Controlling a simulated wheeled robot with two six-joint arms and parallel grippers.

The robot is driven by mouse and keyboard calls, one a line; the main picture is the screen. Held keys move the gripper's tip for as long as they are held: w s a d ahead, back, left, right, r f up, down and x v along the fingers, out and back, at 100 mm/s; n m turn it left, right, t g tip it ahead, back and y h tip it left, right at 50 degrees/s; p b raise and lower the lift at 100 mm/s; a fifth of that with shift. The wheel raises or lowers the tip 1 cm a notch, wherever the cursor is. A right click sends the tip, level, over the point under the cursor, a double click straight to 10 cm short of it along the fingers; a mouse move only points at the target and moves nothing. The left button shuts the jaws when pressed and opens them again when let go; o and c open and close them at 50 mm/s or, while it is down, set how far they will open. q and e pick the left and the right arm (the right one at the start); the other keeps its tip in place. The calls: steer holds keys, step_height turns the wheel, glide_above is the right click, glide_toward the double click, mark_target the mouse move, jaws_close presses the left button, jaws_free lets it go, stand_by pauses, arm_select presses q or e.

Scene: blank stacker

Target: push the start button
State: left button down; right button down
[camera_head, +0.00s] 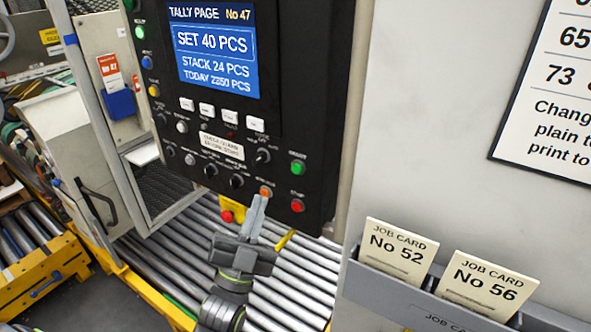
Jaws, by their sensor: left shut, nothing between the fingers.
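The black control panel (215,130) hangs at the centre and carries a lit screen above rows of buttons and knobs. A green button (297,168) sits at its lower right, with a red button (297,206) below it. An orange button (265,192) is to the left of these two. The labels by the buttons are too small to read surely. My left gripper (257,203) is shut and empty, pointing up at the panel's lower edge. Its tips appear just below the orange button; I cannot tell whether they touch. My right gripper is out of view.
A red knob on a yellow mount (227,215) is just left of my left gripper. A roller conveyor (270,285) runs below. A grey holder (385,290) with job cards (398,252) stands at right. A metal guard frame (100,120) is at left.

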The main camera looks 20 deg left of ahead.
mark_target(297, 169)
arm_select(q)
steer(key=w+d, duration=0.1)
steer(key=w, duration=0.7)
steer(key=shift+w+b, duration=0.35)
steer(key=shift+b, duration=0.05)
steer(key=shift+d, duration=0.1)
stand_by(1.6)
steer(key=shift+w, duration=0.45)
